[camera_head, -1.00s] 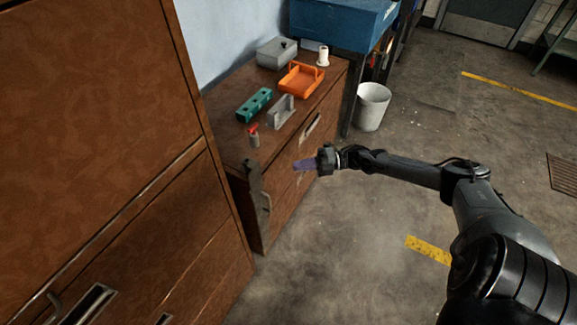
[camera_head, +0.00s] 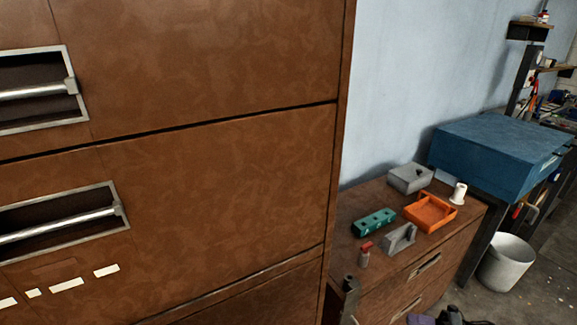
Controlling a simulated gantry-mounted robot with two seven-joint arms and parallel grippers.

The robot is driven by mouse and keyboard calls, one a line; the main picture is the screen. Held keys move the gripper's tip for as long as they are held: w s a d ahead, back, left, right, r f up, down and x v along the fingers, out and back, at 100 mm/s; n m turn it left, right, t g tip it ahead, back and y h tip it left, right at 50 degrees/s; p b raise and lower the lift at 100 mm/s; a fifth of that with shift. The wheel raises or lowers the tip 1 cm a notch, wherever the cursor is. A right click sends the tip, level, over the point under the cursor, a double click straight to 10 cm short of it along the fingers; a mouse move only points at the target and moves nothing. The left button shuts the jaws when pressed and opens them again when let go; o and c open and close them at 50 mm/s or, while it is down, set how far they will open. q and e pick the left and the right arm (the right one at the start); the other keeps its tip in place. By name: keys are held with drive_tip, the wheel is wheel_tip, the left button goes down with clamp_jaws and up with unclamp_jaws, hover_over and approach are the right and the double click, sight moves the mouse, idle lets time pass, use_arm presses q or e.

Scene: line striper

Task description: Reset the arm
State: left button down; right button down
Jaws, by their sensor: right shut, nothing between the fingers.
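My right gripper (camera_head: 421,319) shows only at the bottom edge of the head view, in front of the low brown cabinet (camera_head: 448,243). Its purple fingers and a dark part of its wrist are visible, and the rest of the arm is cut off by the frame. The fingers are shut with nothing between them. My left gripper is not in view.
A tall brown cabinet (camera_head: 210,190) fills the left. On the low cabinet stand an orange tray (camera_head: 432,222), a teal block (camera_head: 373,222), a grey box (camera_head: 410,178), a grey bracket, a white spool and a small red-topped bottle (camera_head: 364,254). A white bin (camera_head: 506,264) stands at right.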

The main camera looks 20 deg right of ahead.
drive_tip(key=s+a+f+m+t+p, duration=0.1)
drive_tip(key=s+a+m+p, duration=0.15)
drive_tip(key=a, duration=0.75)
drive_tip(key=s+a+f+m+t+p, duration=0.1)
drive_tip(key=s+a+m+t+p, duration=0.15)
drive_tip(key=a, duration=0.75)
drive_tip(key=w+a+r+m+h+p, duration=0.1)
drive_tip(key=a+r+m+h, duration=0.3)
drive_tip(key=a+m, duration=0.25)
drive_tip(key=w+a+r+m+h+p, duration=0.1)
drive_tip(key=a+r+m+h, duration=0.3)
drive_tip(key=a, duration=0.3)
drive_tip(key=s+d+r+m+g+h+p, duration=0.2)
drive_tip(key=s+r+m+g, duration=0.1)
drive_tip(key=s+m+g, duration=0.3)
drive_tip(key=s+d+r+m+g+h+p, duration=0.1)
drive_tip(key=s+r+m+g+h, duration=0.15)
drive_tip(key=s+g, duration=0.45)
wheel_tip(320, 180, up, 35)
drive_tip(key=p, duration=3.6)
drive_tip(key=shift+s+r+m, duration=0.15)
drive_tip(key=shift+r+m, duration=0.05)
drive_tip(key=shift+m, duration=0.1)
drive_tip(key=shift+t, duration=0.25)
